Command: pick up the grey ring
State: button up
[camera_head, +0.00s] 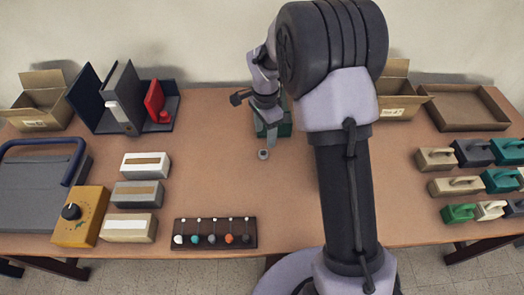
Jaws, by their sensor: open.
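A small grey ring-like piece (263,154), probably the grey ring, shows on the table just in front of a teal object (284,129) near the middle. It is tiny in this view, and I cannot tell whether it lies flat or is joined to the teal object. My gripper (268,112) is above and behind it, over the teal object, pointing down. It is open, and I see nothing held in it. My arm hides part of the teal object and the table behind it.
A dark rack (215,243) with several coloured balls stands at the front. Boxes (138,195), a yellow dial unit (80,217) and binders (122,97) stand left. Handled blocks (456,186) and a cardboard tray (465,108) are right. The table (205,145) is clear left of the ring.

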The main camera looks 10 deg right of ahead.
jog(key=b, duration=0.1)
send_over(263, 153)
jog(key=f, duration=0.5)
jog(key=shift+s+d, duration=0.2)
jog(key=shift+s, duration=0.1)
jog(key=f+b, duration=0.2)
jog(key=f, duration=0.1)
jog(key=f+b, duration=0.1)
jog(key=f, duration=0.1)
jog(key=shift+w+a+f, duration=0.1)
jog(key=shift+w+a, duration=0.05)
jog(key=shift+w, duration=0.25)
grip_shut()
